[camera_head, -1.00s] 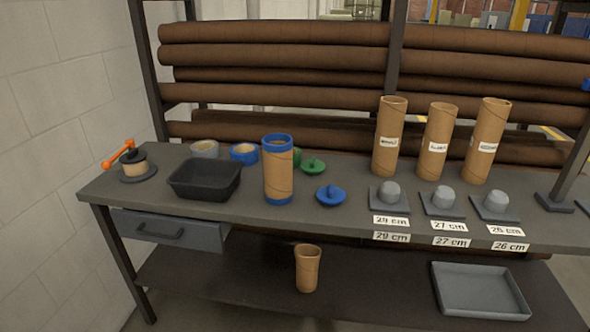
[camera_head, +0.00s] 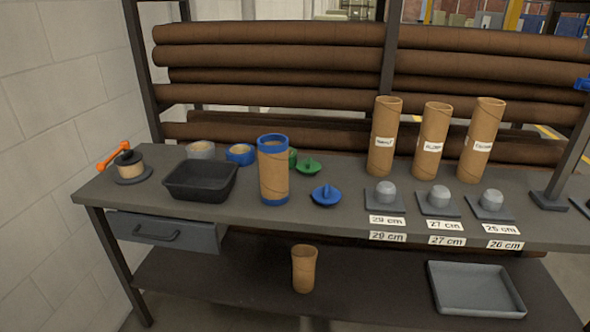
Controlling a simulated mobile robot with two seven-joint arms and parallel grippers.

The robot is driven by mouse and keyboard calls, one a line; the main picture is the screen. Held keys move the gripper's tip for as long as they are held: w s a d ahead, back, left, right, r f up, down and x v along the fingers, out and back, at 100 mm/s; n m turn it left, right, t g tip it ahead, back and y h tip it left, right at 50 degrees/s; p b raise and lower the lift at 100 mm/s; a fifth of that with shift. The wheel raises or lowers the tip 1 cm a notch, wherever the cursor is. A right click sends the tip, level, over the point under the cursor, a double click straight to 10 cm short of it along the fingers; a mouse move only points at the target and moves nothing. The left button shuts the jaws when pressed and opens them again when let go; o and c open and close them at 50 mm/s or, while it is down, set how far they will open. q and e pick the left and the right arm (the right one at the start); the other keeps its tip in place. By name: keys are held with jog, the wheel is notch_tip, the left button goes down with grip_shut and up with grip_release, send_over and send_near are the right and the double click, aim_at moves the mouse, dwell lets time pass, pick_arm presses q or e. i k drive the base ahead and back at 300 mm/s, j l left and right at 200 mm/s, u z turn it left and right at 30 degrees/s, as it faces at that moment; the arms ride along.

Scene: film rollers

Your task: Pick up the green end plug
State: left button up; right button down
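The green end plug (camera_head: 308,167) lies on the grey workbench (camera_head: 345,222), a flat disc with a raised grip on top. It is behind the blue end plug (camera_head: 326,195) and to the right of the upright cardboard tube with blue ends (camera_head: 273,172). Neither of my grippers is in view.
A black bin (camera_head: 201,181) stands left of the tube, with a blue-rimmed roll (camera_head: 240,154) behind it. Three labelled cardboard tubes (camera_head: 386,137) stand at the right, behind grey holders (camera_head: 385,199). Bench space around the plugs is fairly clear.

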aim_at(309, 167)
jog(key=i+l, duration=0.2)
jog(key=l, duration=0.15)
jog(key=i+l+u, duration=0.1)
jog(key=i+l, duration=0.25)
jog(key=l, duration=0.35)
jog(key=i+l, duration=0.2)
jog(key=l, duration=0.15)
jog(key=j+u, duration=0.05)
